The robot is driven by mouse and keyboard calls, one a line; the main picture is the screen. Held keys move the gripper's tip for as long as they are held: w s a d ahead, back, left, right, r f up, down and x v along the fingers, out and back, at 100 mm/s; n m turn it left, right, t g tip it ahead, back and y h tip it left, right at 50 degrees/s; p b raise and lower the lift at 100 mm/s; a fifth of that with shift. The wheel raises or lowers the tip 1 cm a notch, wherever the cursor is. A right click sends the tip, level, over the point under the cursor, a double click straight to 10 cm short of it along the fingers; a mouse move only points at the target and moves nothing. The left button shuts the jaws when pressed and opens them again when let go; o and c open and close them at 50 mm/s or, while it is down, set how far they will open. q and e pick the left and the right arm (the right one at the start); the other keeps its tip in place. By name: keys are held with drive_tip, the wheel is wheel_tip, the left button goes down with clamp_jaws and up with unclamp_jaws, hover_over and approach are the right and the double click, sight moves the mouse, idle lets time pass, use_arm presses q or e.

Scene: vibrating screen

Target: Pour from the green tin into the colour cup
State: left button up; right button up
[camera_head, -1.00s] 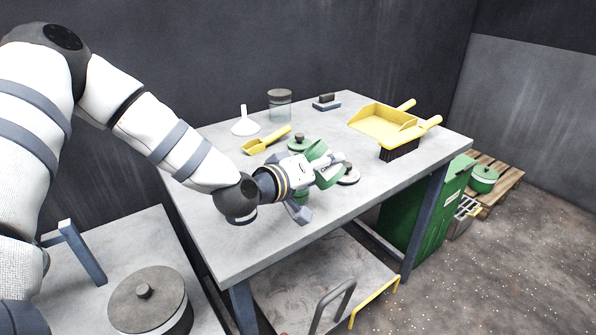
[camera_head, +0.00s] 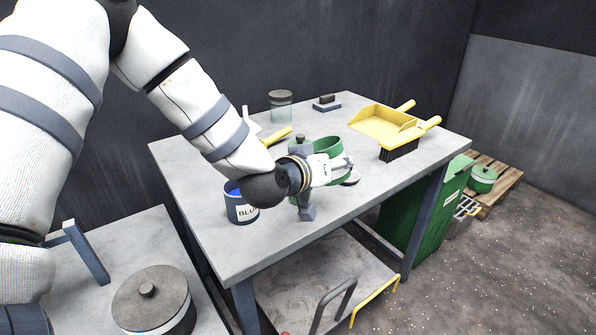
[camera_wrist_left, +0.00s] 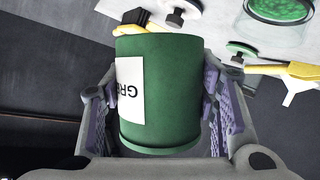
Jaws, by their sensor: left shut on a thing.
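My left gripper (camera_head: 341,166) is shut on the green tin (camera_head: 331,149), above the table's middle. A clear-walled round vessel with green grains (camera_wrist_left: 281,10), perhaps the colour cup, shows at the top right of the wrist view, apart from the tin. In the head view my gripper and wrist hide most of that spot. The tin's inside is not clearly seen. My right gripper is not in view.
The table's front right is clear.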

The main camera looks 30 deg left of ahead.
use_arm(q)
drive_tip(key=shift+d+f+m+y, duration=0.45)
drive_tip(key=shift+d+m+y, duration=0.1)
drive_tip(key=shift+m, duration=0.25)
drive_tip(key=shift+m+y, duration=0.25)
drive_tip(key=shift+m, duration=0.05)
drive_tip(key=shift+a, duration=0.1)
drive_tip(key=shift+r, duration=1.5)
drive_tip(key=s+d+r+m+h, duration=0.1)
drive_tip(key=s+d+r+m, duration=0.1)
drive_tip(key=s+d+r, duration=0.3)
drive_tip(key=s+d, duration=0.1)
drive_tip(key=s, duration=0.2)
drive_tip(key=shift+s, duration=0.1)
